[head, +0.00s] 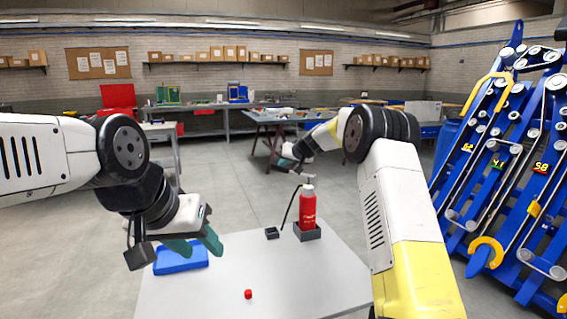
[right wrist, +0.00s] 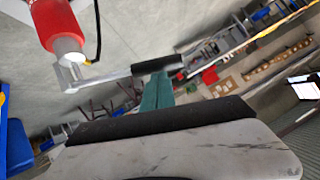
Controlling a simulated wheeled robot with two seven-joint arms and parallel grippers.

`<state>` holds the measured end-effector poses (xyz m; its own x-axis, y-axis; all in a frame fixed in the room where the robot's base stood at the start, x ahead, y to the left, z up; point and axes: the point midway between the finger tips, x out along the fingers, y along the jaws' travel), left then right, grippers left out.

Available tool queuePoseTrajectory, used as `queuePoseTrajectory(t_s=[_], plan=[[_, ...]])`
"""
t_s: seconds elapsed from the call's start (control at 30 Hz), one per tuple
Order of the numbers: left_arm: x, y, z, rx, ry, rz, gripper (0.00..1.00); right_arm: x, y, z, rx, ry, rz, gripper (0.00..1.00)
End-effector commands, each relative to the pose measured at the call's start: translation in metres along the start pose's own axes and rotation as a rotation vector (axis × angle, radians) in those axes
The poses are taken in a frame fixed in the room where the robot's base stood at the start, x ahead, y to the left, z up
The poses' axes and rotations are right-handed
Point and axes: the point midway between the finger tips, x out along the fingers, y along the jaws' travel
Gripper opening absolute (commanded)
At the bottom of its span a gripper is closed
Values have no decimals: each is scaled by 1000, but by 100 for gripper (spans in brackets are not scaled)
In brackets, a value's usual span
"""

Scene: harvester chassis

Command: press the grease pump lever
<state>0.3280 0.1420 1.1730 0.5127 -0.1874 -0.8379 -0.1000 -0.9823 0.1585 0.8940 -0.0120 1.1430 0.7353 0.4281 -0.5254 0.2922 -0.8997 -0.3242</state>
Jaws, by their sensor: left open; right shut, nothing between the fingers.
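The grease pump is a red bottle (head: 307,209) with a grey head, upright in a dark square holder (head: 307,232) on the white table. In the right wrist view the red bottle (right wrist: 58,28) is at the upper left. Its grey lever (right wrist: 112,80) reaches sideways to a black grip (right wrist: 157,66). My right gripper (head: 288,163) is shut and empty, up beside the pump head. Its teal fingertips (right wrist: 157,78) meet the black grip in the picture; I cannot tell whether they touch. My left gripper (head: 205,246) is open and empty, above the table's left side.
A blue tray (head: 180,260) lies below my left gripper. A small red cap (head: 248,294) and a small black block (head: 272,233) are on the white table (head: 290,285). A thin black hose rises beside the bottle. The blue harvester chassis (head: 510,160) stands at the right.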

Motion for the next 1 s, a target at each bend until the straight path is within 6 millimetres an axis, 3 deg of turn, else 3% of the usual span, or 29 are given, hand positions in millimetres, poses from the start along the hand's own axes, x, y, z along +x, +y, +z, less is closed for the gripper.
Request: queuePoseTrajectory(t_s=[0.27, 0.53, 0.8, 1.0], plan=[[0, 0, 0, 0, 0, 0, 44, 9, -5, 14, -74, -3, 47, 0], [0, 0, 0, 0, 0, 0, 44, 28, -7, 42, -235, -6, 152, 0], [0, 0, 0, 0, 0, 0, 44, 44, -1, 66, -381, -5, 250, 0], [0, 0, 0, 0, 0, 0, 44, 50, 5, 76, -379, -4, 254, 0]])
